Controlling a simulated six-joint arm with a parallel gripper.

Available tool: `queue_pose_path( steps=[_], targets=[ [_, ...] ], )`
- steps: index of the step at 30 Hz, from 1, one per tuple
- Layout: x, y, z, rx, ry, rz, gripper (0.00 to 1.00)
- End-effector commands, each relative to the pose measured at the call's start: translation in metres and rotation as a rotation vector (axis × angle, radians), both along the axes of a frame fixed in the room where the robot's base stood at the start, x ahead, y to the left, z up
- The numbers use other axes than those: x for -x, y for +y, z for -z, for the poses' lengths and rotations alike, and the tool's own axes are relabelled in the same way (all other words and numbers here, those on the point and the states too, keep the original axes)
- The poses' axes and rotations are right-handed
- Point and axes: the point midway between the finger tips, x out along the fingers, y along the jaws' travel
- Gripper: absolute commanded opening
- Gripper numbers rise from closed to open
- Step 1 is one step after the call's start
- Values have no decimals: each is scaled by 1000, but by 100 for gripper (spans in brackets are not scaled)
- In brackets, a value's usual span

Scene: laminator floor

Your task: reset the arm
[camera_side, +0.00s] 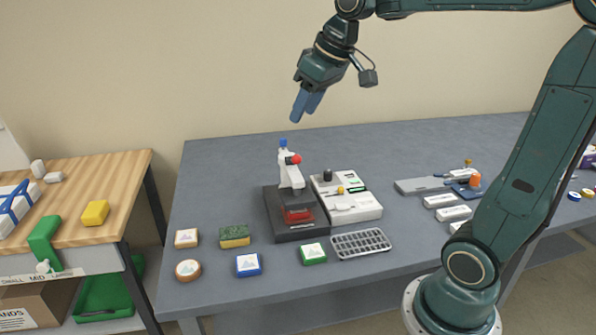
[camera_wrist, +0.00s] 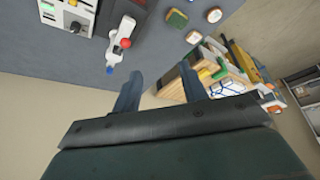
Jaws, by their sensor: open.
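My gripper (camera_side: 307,104) is open and empty, raised in the air above the back of the grey table. Its two blue fingers also show apart in the wrist view (camera_wrist: 162,88), with nothing between them. Below it in the side view stands a white press (camera_side: 289,172) with a red knob and a blue tip, on a dark base. It also shows in the wrist view (camera_wrist: 120,38), beyond the fingers. My gripper is well clear of it.
A white machine (camera_side: 347,205) stands right of the press, with a grey slotted tray (camera_side: 361,243) in front. A sponge (camera_side: 235,236), a blue-edged tile (camera_side: 249,265) and a green-edged tile (camera_side: 313,254) lie at the front. A wooden bench (camera_side: 125,172) stands left. The table's back left is clear.

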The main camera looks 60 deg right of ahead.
Motion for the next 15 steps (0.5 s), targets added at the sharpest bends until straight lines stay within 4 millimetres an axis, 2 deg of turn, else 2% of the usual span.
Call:
queue_pose_path(
  steps=[1, 6, 15],
  targets=[
    [13, 10, 1, 1, -5, -2, 43],
    [53, 33, 11, 0, -18, -2, 43],
    [122, 59, 41, -2, -39, 1, 43]
  ],
)
